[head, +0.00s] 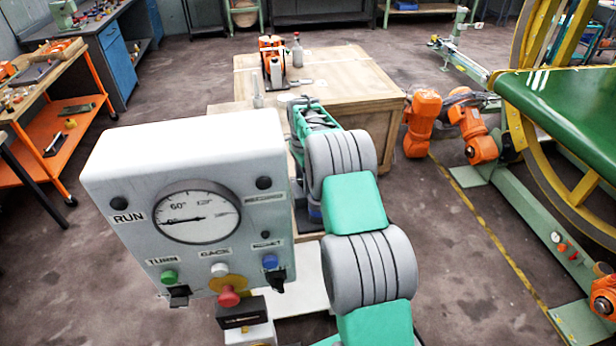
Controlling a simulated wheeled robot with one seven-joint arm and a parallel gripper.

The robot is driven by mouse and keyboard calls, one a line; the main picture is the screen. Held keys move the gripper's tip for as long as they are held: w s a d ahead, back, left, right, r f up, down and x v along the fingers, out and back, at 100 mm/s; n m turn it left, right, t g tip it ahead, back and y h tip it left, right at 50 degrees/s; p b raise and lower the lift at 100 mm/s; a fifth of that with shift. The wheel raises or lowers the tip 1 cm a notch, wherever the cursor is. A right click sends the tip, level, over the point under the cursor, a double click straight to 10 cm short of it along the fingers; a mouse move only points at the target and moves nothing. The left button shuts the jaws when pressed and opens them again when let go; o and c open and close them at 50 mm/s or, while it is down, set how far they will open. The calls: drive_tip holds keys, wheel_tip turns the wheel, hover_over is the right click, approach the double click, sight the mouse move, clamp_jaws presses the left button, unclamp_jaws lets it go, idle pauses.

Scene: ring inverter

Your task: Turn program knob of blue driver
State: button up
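A pale grey control box (120,165) stands close in front, with a round gauge (197,212) and a RUN label. Its lower face has a green button (169,277), a white button (219,269), a blue button (270,261) and a red mushroom button (228,297). A black knob (179,295) sits at its lower left and another dark knob (275,283) at its lower right. I cannot make out a blue driver or say which knob is the program knob. My green and grey arm runs up the right side of the box. I cannot make out my gripper's fingers.
A wooden crate (345,85) behind the box bears a small orange machine (266,45) and bottles. An orange cart (45,150) and blue cabinet (118,60) stand left. Orange robot arms (422,115) and a large yellow ring (540,150) stand right. Some floor between is clear.

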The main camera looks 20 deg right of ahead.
drive_tip(key=shift+w+a+r, duration=0.1)
drive_tip(key=shift+w+r, duration=0.05)
drive_tip(key=shift+r, duration=0.35)
drive_tip(key=r, duration=0.2)
drive_tip(key=r+b, duration=0.1)
drive_tip(key=r, duration=0.4)
drive_tip(key=shift+s+r, duration=0.15)
drive_tip(key=shift+s, duration=0.25)
drive_tip(key=shift+w, duration=0.1)
